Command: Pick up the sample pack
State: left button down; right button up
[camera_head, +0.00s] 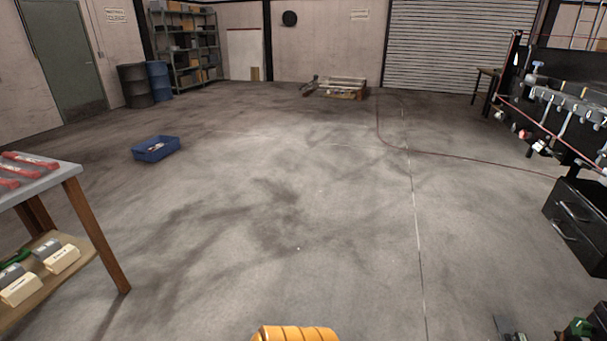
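I cannot tell for sure which thing is the sample pack. Long red packs with pale labels (30,160) lie on the grey top of the table (68,172) at the left edge. Cream and grey boxes (62,260) stand on its lower wooden shelf (50,295), with something green beside them. A blue bin (155,154) on the floor holds small red and white items, too small to make out. Neither of my grippers is in view.
The middle of the concrete floor is open. A dark workbench with drawers (575,225) and hanging tools stands at right. A red hose (470,157) crosses the floor. Drums (158,82), shelving (185,45) and a low pallet-like stack (342,88) stand far back. An orange ribbed object (295,334) shows at the bottom.

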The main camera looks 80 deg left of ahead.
aim_at(14, 295)
jog(key=u, duration=4.7)
